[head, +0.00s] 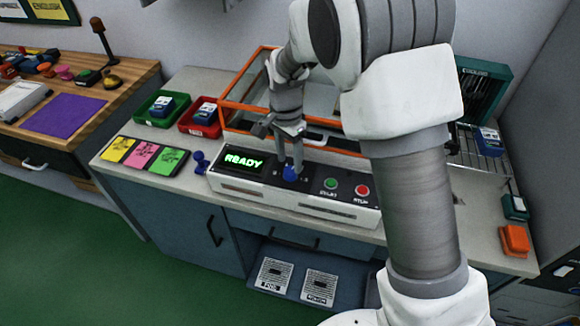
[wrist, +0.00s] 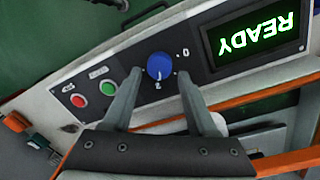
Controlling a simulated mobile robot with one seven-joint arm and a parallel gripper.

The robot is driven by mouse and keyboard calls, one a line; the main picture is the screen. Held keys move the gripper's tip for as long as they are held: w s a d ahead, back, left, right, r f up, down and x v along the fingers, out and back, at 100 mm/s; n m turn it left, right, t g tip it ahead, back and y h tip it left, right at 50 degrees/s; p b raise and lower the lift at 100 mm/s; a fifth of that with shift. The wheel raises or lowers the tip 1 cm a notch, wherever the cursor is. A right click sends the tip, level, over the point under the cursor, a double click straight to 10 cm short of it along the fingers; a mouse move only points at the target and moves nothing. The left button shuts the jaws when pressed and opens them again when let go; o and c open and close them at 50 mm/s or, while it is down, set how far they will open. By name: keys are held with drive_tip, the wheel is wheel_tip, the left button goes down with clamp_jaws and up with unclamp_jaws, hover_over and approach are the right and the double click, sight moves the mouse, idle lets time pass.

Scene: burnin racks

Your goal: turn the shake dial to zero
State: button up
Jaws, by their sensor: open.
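The blue shake dial (head: 290,174) sits on the white control panel (head: 235,182). It shows as a round blue knob in the wrist view (wrist: 159,66). A "0" mark (wrist: 186,52) is beside it, and another mark that I cannot read surely is below it. The dial's pointer is not clear. My gripper (head: 290,163) is open over the panel, with a fingertip on either side of the dial, as the wrist view also shows (wrist: 160,74). Gaps show between fingers and knob. The screen (head: 242,161) reads "READY" in green.
A green button (head: 330,184) and a red button (head: 362,190) are right of the dial. An orange-framed clear box (head: 237,113) stands behind the panel. A small blue stamp-like object (head: 201,162) is at its left. Green (head: 145,106) and red (head: 186,129) bins stand further left.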

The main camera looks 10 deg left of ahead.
sight(290, 170)
drive_tip(key=shift+s+d+f, duration=0.1)
drive_tip(key=shift+f, duration=1.45)
clamp_jaws()
